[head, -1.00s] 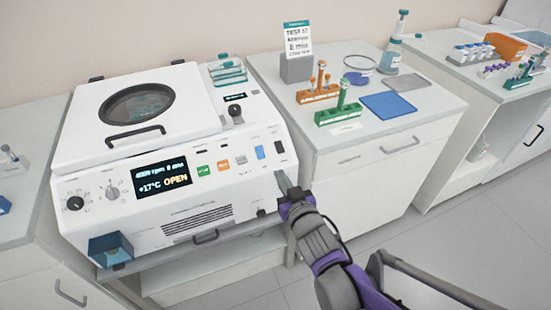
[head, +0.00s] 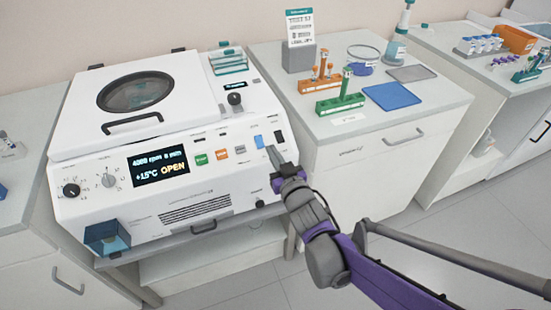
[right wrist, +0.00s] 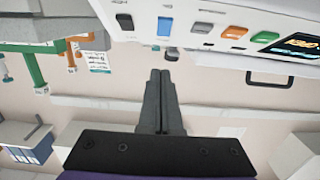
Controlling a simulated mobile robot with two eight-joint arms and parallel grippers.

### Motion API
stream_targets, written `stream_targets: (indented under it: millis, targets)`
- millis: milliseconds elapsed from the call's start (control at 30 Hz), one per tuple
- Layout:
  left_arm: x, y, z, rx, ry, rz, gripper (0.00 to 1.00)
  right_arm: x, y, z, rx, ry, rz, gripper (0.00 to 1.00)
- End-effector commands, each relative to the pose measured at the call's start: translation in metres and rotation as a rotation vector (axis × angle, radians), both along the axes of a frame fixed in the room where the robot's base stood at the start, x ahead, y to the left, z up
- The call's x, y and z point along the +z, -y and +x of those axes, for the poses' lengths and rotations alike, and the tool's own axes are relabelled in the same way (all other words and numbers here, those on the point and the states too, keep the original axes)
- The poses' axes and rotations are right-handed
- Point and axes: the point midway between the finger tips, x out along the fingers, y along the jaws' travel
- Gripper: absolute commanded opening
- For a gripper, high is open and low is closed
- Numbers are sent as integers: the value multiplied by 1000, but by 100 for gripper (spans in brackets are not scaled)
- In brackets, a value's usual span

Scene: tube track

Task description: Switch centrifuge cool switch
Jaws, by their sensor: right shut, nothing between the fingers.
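The white centrifuge (head: 200,205) stands on the left bench with its lid closed. Its display (head: 160,167) reads +15°C and OPEN. On the right of its front panel are a blue rocker switch (head: 259,141) and a black rocker switch (head: 279,136); their labels are too small to read. Both switches, blue (right wrist: 164,26) and black (right wrist: 124,22), show in the right wrist view. My right gripper (head: 270,151) is shut and empty, its tips close to the panel just below the blue switch. Contact cannot be told. My left gripper is not in view.
Green (head: 201,159), orange (head: 222,155) and grey buttons sit left of the blue switch. A black joystick-like knob (head: 234,100) stands above the panel. The right bench holds a green tube rack (head: 340,105), an orange rack and a blue mat (head: 398,96).

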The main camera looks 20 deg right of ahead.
Motion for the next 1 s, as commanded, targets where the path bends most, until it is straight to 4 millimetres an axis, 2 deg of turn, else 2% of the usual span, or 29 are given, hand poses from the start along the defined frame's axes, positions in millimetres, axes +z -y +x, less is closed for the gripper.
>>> stream_targets:
  millis: [33, 200, 267, 400, 600, 1000]
  targets:
    - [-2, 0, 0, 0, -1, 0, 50, -2, -1, 13, 1, -1, -1, 0]
    - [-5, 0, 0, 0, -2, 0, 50, -3, -2, 49, 1, -1, -1, 0]
    - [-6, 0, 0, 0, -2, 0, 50, -4, -3, 60, 1, -1, 0, 0]
    - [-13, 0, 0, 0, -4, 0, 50, -23, -3, 73, 1, -1, -1, 0]
    - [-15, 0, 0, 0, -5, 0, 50, -32, -3, 82, 0, -1, 0, 0]
    - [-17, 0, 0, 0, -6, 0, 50, -35, -3, 85, 0, -1, 0, 0]
